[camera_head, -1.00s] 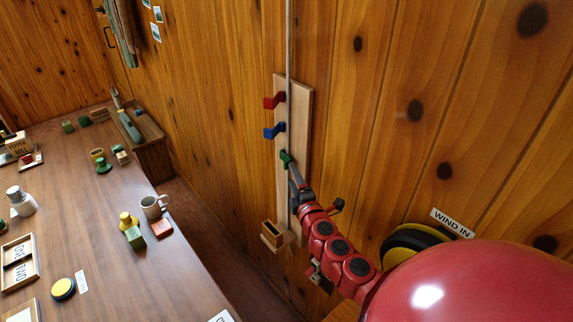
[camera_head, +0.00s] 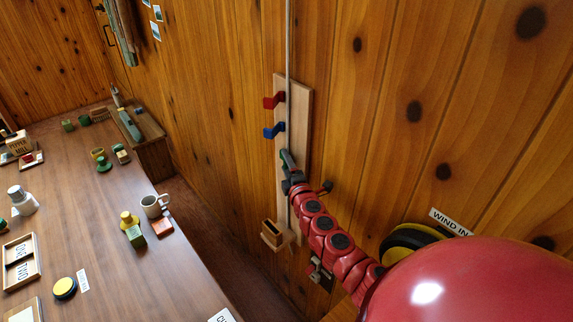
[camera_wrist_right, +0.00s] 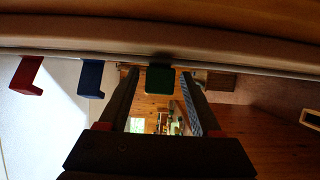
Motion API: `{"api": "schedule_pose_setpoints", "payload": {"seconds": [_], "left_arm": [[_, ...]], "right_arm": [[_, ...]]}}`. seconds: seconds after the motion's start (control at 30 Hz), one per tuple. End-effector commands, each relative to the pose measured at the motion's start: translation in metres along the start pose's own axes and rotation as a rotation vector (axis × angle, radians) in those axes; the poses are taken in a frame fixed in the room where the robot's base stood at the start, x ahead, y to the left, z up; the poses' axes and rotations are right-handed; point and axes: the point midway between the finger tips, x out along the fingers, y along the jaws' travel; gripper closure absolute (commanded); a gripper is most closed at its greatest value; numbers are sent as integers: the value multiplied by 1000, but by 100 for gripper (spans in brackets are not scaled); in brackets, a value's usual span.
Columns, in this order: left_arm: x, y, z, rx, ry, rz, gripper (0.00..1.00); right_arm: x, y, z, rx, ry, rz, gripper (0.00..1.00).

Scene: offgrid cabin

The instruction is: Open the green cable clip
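The green cable clip (camera_wrist_right: 160,80) shows in the wrist view between the two dark fingers of my right gripper (camera_wrist_right: 157,78). The fingers are apart, with a small gap on either side of the clip. In the head view my right gripper (camera_head: 287,163) is at the wooden backing board (camera_head: 305,110), just below the blue clip (camera_head: 274,131), and mostly hides the green clip. The red clip (camera_head: 274,100) is above the blue one. A thin grey cable (camera_head: 289,45) runs vertically along the board. My left gripper is out of view.
A small wooden box (camera_head: 272,233) is fixed at the board's lower end. A yellow-and-black round object (camera_head: 412,240) sits below the "WIND IN" label (camera_head: 451,222) on the wall. The table (camera_head: 185,270) with several objects is on the left.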

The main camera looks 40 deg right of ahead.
Motion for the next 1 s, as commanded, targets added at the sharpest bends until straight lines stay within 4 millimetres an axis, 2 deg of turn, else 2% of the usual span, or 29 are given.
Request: {"api": "schedule_pose_setpoints", "payload": {"seconds": [0.03,0.33,0.77,1.0], "left_arm": [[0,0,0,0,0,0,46],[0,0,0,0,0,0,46],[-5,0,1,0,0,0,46],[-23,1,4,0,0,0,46]], "right_arm": [[0,0,0,0,0,0,46],[0,0,0,0,0,0,100],[0,-1,-7,1,-56,0,100],[3,-4,-16,4,-215,3,100]]}}
